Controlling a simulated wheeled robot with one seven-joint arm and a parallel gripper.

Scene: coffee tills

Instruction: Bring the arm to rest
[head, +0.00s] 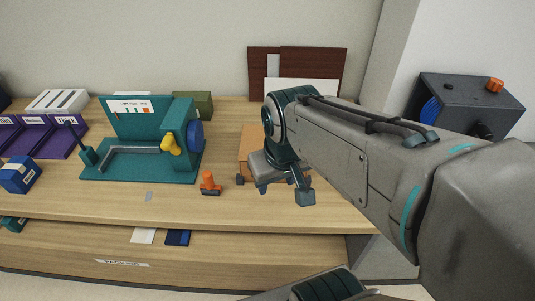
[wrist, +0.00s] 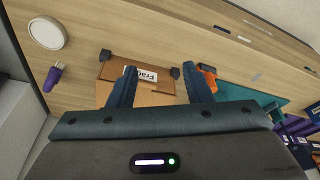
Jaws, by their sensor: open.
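My gripper (head: 284,192) is at the end of my arm, which reaches in from the right over the wooden worktop (head: 100,205). In the wrist view my gripper (wrist: 159,67) has its two blue-grey fingers apart with nothing held between them. A brown cardboard box (wrist: 112,70) with a "Fragile" label lies beyond the fingers. In the head view the box (head: 250,140) is partly hidden behind my gripper. I cannot tell whether the fingers touch it.
An orange-topped piece (head: 209,184) stands left of my gripper. Further left are a teal fixture (head: 135,174) with a yellow knob, purple trays (head: 62,142) and a blue box (head: 20,175). A dark grey machine (head: 465,100) is at the right. The worktop's front left is mostly clear.

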